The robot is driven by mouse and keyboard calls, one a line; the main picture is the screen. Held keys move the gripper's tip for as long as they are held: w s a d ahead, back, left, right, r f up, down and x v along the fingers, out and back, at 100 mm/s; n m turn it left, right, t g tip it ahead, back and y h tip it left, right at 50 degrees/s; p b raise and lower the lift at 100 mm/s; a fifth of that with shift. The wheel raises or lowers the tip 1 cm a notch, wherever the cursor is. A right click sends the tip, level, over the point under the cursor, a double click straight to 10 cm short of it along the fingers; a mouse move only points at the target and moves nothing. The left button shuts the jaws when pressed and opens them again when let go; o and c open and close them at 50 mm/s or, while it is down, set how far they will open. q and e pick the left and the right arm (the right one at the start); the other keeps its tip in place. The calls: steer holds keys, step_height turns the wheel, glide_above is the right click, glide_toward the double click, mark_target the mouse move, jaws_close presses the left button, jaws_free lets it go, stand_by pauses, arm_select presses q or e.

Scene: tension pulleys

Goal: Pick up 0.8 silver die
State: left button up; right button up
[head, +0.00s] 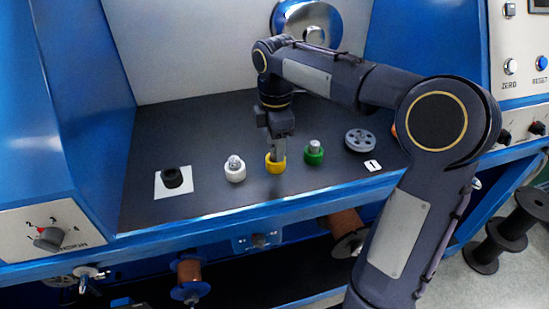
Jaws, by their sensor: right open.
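Several small dies stand in a row on the dark shelf (210,130). One has a white ring and a silver top (235,172). A yellow-ringed die (273,169) is to its right, and a green-ringed die (314,156) with a silver top is further right. No size marking is readable on them, so I cannot tell which is the 0.8 silver die. My right gripper (277,150) points down, open, with its fingertips at the yellow-ringed die and hiding its middle. I cannot tell whether they touch it. My left gripper is out of view.
A black ring (172,178) sits on white paper at the left. A grey holed disc (360,140) and a label "1" (372,166) are at the right. A blue edge (220,216) runs along the front, and a large wheel (318,18) is behind. The shelf's back left is clear.

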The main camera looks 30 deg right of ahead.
steer(key=shift+f, duration=0.6)
jaws_close()
steer(key=shift+r, duration=0.1)
